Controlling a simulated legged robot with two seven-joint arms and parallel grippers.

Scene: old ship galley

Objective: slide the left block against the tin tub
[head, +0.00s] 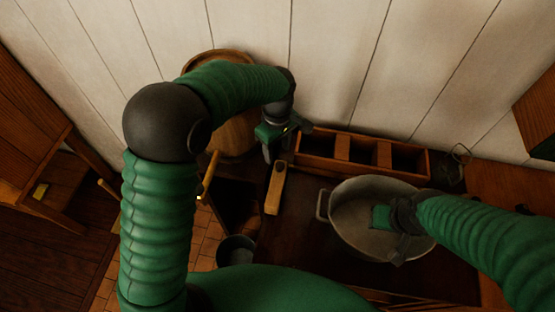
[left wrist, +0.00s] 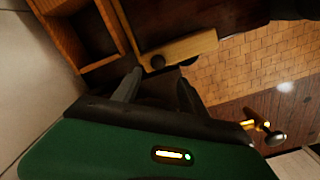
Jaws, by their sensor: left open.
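A long wooden block (head: 275,190) with a dark round spot near its far end lies on the dark tabletop, left of the tin tub. It also shows in the left wrist view (left wrist: 185,48), just beyond the fingertips. I see no second block. The tin tub (head: 340,228) is a round grey metal vessel with a side handle; a gap separates it from the block. My left gripper (head: 270,150) is open and empty at the block's far end; contact is unclear. My right gripper (head: 398,238) is over the tub, hiding part of it; its fingers are unclear.
A wooden box with compartments (head: 322,146) stands along the wall behind the tub. A wire-and-glass item (head: 452,165) is at its right. A round wooden barrel (head: 238,132) stands behind my left arm. A dark bucket (head: 236,250) is below, left of the table edge.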

